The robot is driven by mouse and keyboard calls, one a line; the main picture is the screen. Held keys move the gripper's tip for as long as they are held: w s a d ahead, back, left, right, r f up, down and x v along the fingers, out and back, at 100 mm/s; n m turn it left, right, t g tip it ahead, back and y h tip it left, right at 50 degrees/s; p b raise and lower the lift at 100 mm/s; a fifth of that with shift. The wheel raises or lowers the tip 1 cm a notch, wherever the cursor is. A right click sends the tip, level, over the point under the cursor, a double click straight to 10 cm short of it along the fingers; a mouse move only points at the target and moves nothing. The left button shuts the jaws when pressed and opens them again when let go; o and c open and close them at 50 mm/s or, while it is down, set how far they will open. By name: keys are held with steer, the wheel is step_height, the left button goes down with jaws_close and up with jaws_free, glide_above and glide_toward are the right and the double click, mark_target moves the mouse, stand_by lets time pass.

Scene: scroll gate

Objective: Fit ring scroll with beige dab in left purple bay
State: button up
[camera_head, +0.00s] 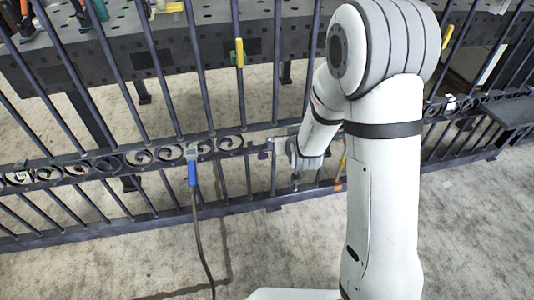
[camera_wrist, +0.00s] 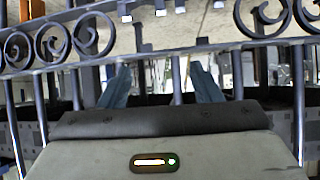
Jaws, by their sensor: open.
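The dark metal gate (camera_head: 250,190) crosses the head view, with curled scrolls (camera_head: 140,157) in a band between its rails. A small purple mark (camera_head: 262,155) shows on the band just left of my gripper (camera_head: 296,172). My gripper is at the gate, right of the scrolls, partly hidden by my arm. In the wrist view my gripper (camera_wrist: 160,78) has its two fingers spread wide, with a gate bar between them and nothing held. Scrolls show above left (camera_wrist: 54,41) and above right (camera_wrist: 265,15). I cannot make out a beige dab on any scroll.
A grey workbench (camera_head: 150,50) with tools stands behind the gate. Yellow-handled pieces (camera_head: 239,52) are on the bars. The floor in front is mostly clear.

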steer(key=w+a+f+t+y+b, duration=0.1)
steer(key=w+a+f+t+b, duration=0.15)
steer(key=f, duration=0.55)
steer(key=n+t+y+b, duration=0.1)
steer(key=t+y+b, duration=0.1)
steer(key=t+b, duration=0.1)
glide_toward(264, 157)
steer(key=x, duration=0.4)
steer(key=shift+d, duration=0.15)
steer(key=shift+t, duration=0.45)
steer(key=x, duration=0.2)
steer(key=b+x, duration=0.1)
steer(key=x, duration=0.4)
steer(key=shift+w+a+f+b, duration=0.1)
steer(key=shift+a+f+b, duration=0.15)
steer(key=shift+f+b, duration=0.15)
steer(key=shift+c, duration=0.4)
